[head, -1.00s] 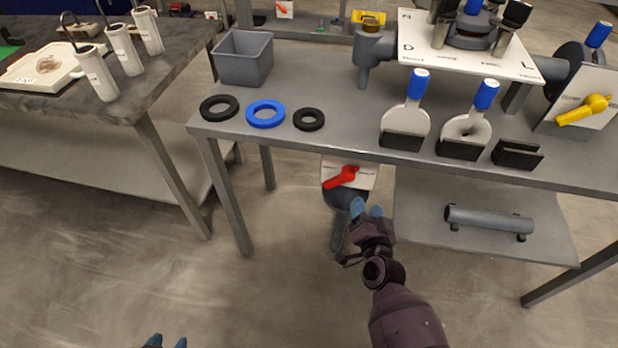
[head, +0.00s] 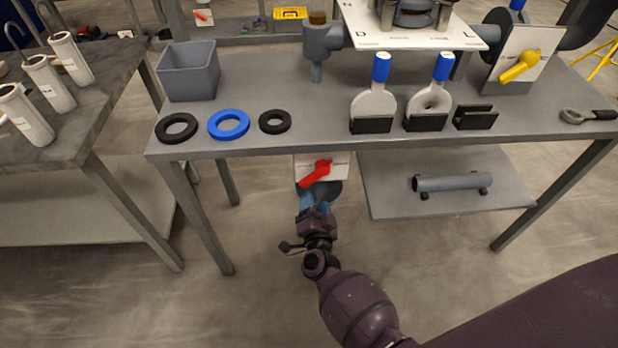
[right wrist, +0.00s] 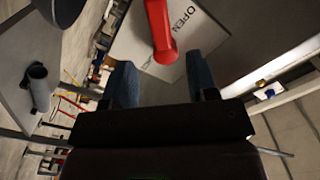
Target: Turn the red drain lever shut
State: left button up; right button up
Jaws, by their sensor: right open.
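The red drain lever (head: 316,173) sits on a white plate (head: 336,160) under the front edge of the grey workbench. It lies at a slant, its lower end to the left. My right gripper (head: 314,204) is just below the lever. In the right wrist view the red lever (right wrist: 161,35) points down towards the space between the two blue fingertips of my right gripper (right wrist: 160,82), beside the printed word OPEN. The fingers are apart and nothing is between them. My left gripper is not in view.
On the grey workbench (head: 270,85) are a grey bin (head: 188,72), rings, blue-handled paddles and a yellow lever (head: 521,66). A pipe (head: 452,183) lies on the lower shelf. A bench leg (head: 198,215) stands left of my right arm.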

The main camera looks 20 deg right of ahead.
aim_at(312, 181)
jog(key=b+x, duration=0.1)
jog(key=x, duration=0.6)
jog(key=shift+w+d+f, duration=0.1)
jog(key=shift+w+f, duration=0.1)
jog(key=shift+w, duration=0.1)
jog(key=shift+w+d+r, duration=0.1)
jog(key=shift+w+d, duration=0.05)
jog(key=shift+w, duration=0.45)
grip_shut()
